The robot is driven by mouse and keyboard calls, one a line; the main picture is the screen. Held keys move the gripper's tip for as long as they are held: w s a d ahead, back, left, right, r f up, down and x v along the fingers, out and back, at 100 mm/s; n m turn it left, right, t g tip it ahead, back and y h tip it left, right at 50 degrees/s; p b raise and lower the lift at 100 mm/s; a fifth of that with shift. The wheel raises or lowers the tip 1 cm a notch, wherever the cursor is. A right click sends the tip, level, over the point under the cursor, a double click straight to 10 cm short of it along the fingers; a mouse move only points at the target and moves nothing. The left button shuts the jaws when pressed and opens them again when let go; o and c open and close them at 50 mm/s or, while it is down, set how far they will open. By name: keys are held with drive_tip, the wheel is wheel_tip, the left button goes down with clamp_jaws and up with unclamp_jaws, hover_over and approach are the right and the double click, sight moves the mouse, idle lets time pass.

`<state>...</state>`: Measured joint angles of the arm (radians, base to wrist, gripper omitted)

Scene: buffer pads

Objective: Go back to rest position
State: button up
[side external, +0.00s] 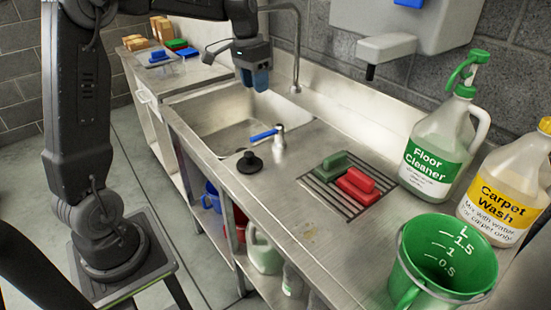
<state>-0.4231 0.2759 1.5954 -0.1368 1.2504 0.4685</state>
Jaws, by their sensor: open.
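My gripper (256,80) hangs over the far part of the sink (225,122), fingers pointing down. It is open, with nothing visible between its fingers. A green pad (335,162) and a red pad (357,184) lie side by side on the dark slatted rack (322,184) set in the steel counter, well to the right of my gripper.
A tall curved faucet (297,50) rises behind. Floor Cleaner (435,150), Carpet Wash (505,190) and a green bucket (440,265) crowd the right. A dispenser (388,48) hangs on the wall.

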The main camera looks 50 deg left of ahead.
drive_tip(key=s+d+r+t+y, duration=0.15)
drive_tip(key=s+d+r, duration=0.25)
drive_tip(key=s+d, duration=0.7)
drive_tip(key=s+d+f+t, duration=0.1)
drive_tip(key=s+d, duration=0.1)
drive_tip(key=s, duration=0.3)
drive_tip(key=s+d+f+t, duration=0.2)
drive_tip(key=s+d, duration=0.1)
drive_tip(key=s, duration=0.3)
drive_tip(key=shift+d+f, duration=0.15)
drive_tip(key=shift+f, duration=0.15)
